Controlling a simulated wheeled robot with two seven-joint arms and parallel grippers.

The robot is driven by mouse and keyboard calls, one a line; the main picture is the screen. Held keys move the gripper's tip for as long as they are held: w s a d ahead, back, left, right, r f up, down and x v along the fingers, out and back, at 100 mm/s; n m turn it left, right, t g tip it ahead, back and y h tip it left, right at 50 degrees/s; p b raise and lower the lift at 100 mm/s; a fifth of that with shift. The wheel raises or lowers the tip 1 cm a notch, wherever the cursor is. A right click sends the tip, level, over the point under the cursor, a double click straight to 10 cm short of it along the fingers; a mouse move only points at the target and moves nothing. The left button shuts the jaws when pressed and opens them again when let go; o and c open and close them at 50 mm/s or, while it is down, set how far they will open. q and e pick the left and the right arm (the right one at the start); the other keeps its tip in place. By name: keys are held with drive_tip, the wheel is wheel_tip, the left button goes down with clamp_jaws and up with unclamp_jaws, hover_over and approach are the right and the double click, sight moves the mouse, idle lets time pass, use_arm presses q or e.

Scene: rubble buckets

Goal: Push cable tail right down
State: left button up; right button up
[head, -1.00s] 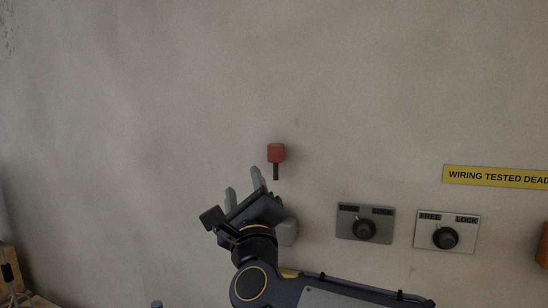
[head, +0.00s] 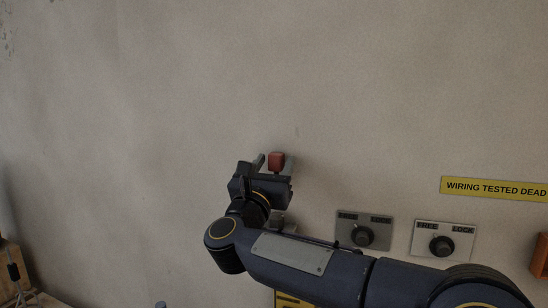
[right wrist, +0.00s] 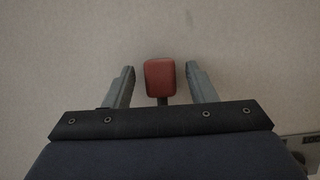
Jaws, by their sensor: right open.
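A red block (head: 276,160), which looks like the head of the cable tail, sits on the wall. In the right wrist view the red block (right wrist: 160,77) stands between my two fingers, with a gap on each side, and a dark stem shows just below it. My right gripper (head: 270,162) is open around the red block; its fingers also show in the right wrist view (right wrist: 160,84). The lower part of the stem is hidden behind the gripper body. My left gripper is not in view.
Two knob plates, one dark (head: 363,230) and one light (head: 442,240), are on the wall to the right, close above my right arm. A yellow sign (head: 494,188) reads "WIRING TESTED DEAD". The wall above and left is bare.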

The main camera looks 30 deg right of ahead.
drive_tip(key=shift+w+d, duration=0.15)
drive_tip(key=shift+d, duration=0.05)
drive_tip(key=shift+c, duration=0.3)
clamp_jaws()
wheel_tip(320, 180, down, 6)
drive_tip(key=b, duration=1)
drive_tip(key=shift+f, duration=0.25)
drive_tip(key=shift+b, duration=0.35)
drive_tip(key=shift+f, duration=0.1)
drive_tip(key=shift+c, duration=2)
unclamp_jaws()
drive_tip(key=shift+w, duration=0.1)
drive_tip(key=o, duration=0.5)
drive_tip(key=shift+c, duration=0.2)
